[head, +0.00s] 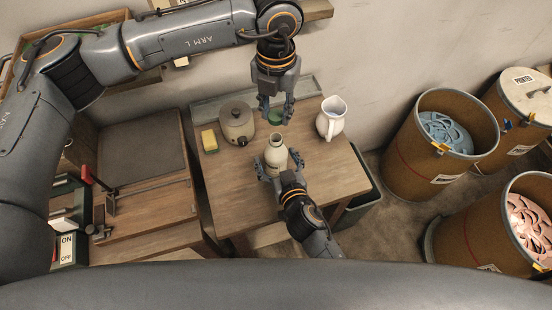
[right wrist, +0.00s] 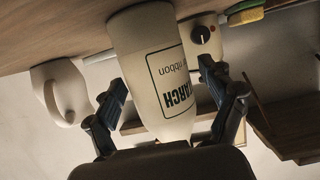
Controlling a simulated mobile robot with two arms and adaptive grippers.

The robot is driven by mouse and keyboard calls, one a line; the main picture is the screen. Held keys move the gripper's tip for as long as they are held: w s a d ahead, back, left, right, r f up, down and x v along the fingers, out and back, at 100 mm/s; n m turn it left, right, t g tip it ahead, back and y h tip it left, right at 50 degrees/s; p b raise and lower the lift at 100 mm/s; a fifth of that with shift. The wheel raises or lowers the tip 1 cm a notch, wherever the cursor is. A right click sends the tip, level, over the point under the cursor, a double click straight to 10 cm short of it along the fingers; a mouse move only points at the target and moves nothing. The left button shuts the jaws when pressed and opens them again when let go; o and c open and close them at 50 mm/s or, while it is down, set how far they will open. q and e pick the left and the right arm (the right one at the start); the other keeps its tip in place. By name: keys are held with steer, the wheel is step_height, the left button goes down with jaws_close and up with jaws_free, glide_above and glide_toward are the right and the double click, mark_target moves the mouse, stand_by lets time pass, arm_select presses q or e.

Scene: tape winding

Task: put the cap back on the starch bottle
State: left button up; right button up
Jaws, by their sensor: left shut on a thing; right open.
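The starch bottle (head: 276,154) is cream-coloured and stands upright on the wooden table, its neck open with no cap on it. It also shows in the right wrist view (right wrist: 150,65), where the picture is upside down and its label reads STARCH. My left gripper (head: 275,112) is shut on the green cap (head: 277,118), beyond the bottle's neck in the head view. My right gripper (head: 271,168) is open, with its fingers on either side of the bottle; it also shows in the right wrist view (right wrist: 165,78).
A round cooker (head: 236,123) with a knob and a yellow sponge (head: 209,140) stand left on the table (head: 235,195). A white pitcher (head: 331,119) stands to the right. Fibre drums (head: 405,150) stand on the floor at right. The table's front left is clear.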

mark_target(276, 125)
jaws_close()
arm_select(q)
steer(key=shift+f, duration=2.5)
steer(key=shift+f, duration=0.1)
steer(key=shift+f, duration=0.8)
steer(key=shift+f, duration=0.55)
arm_select(e)
steer(key=shift+f, duration=0.1)
